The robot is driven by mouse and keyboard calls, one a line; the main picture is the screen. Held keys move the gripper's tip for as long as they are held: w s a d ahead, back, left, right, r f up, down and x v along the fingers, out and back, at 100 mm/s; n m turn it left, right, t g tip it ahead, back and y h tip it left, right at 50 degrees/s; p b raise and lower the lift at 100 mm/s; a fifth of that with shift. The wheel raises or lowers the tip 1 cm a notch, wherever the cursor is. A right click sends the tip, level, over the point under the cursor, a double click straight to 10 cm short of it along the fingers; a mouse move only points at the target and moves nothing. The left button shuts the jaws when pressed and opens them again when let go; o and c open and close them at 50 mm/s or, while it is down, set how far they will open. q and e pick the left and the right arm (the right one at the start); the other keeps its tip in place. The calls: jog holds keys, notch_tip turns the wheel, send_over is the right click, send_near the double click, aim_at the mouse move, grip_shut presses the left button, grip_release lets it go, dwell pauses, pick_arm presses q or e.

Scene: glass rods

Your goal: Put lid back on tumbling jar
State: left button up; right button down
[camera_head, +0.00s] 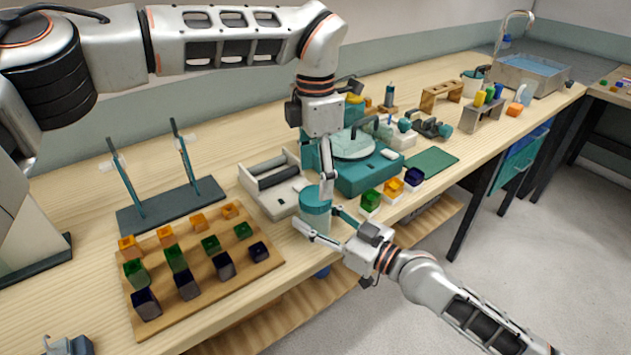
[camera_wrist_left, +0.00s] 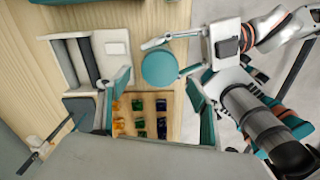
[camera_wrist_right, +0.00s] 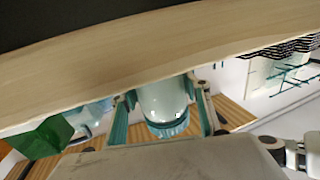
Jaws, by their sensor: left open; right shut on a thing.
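The tumbling jar (camera_head: 317,224) is pale and translucent, and stands upright at the bench's front edge. Its teal lid (camera_head: 315,198) sits on top and shows as a full disc in the left wrist view (camera_wrist_left: 160,70); I cannot tell how tightly it is seated. My right gripper (camera_head: 321,222) is shut around the jar's body, and in the right wrist view the jar (camera_wrist_right: 162,98) lies between the fingers. My left gripper (camera_head: 327,186) is open and points down just above the lid. In the left wrist view its fingers are spread wide with nothing between them.
A wooden board (camera_head: 205,265) with several coloured cups lies to the left. Small green (camera_head: 370,198), amber and dark blue cups sit to the right. Beyond the front edge is open floor.

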aim_at(315, 195)
pick_arm(q)
jog(key=shift+c, duration=0.3)
jog(key=n, duration=0.2)
jog(key=r+n, duration=0.1)
jog(key=n, duration=0.3)
jog(key=shift+r, duration=0.35)
jog(key=n, duration=0.2)
jog(key=r+n, duration=0.1)
jog(key=n, duration=0.2)
jog(key=shift+r+n, duration=0.35)
jog(key=shift+n, duration=0.05)
jog(key=shift+f, duration=0.1)
jog(key=shift+f, duration=3.95)
jog(key=c, duration=1.2)
